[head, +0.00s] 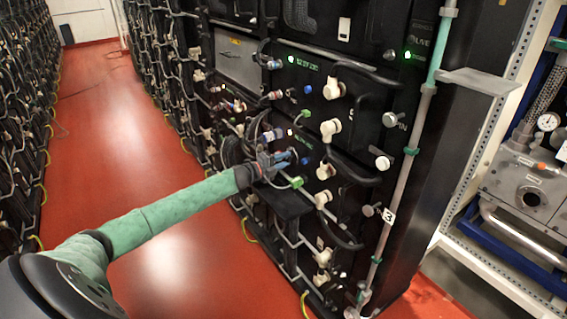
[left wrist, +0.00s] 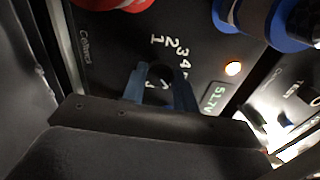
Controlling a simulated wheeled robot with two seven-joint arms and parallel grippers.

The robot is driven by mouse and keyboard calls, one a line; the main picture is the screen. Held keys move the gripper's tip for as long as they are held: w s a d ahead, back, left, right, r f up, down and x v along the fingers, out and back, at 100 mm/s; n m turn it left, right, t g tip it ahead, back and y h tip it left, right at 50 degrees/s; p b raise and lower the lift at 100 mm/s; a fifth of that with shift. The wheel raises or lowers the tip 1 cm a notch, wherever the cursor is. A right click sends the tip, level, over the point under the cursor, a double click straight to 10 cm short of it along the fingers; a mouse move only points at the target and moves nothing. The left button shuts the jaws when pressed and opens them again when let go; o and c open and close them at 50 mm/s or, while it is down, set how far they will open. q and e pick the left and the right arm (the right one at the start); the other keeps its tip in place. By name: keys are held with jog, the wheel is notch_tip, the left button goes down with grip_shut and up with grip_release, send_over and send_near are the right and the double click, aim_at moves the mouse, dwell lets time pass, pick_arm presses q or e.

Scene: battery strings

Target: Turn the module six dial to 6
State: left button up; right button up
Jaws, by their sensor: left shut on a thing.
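In the left wrist view, the blue fingers of my left gripper (left wrist: 162,88) are closed around a small dark dial (left wrist: 161,72) on a black module face. White numbers, with 1, 2, 3 and 4 readable, stand around the dial; the others and the dial's pointer are hidden or too dark to read. In the head view my left gripper (head: 280,162) is at the front of the black battery rack (head: 400,175), about mid-height, and it hides the dial. My right gripper is not in view.
A red connector (left wrist: 115,3) and a blue connector (left wrist: 265,22) stick out close to my fingers. An orange light (left wrist: 234,68) glows beside a display (left wrist: 213,97) reading 51.7V. Cables and white plugs (head: 330,130) crowd the rack front.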

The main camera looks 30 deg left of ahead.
pick_arm(q)
jog(key=shift+f, duration=0.15)
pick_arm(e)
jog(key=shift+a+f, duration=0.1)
pick_arm(q)
jog(key=o, duration=1)
jog(key=shift+c, duration=0.2)
jog(key=shift+s+a, duration=0.2)
jog(key=shift+s, duration=0.25)
jog(key=b+v, duration=0.1)
jog(key=v, duration=0.6)
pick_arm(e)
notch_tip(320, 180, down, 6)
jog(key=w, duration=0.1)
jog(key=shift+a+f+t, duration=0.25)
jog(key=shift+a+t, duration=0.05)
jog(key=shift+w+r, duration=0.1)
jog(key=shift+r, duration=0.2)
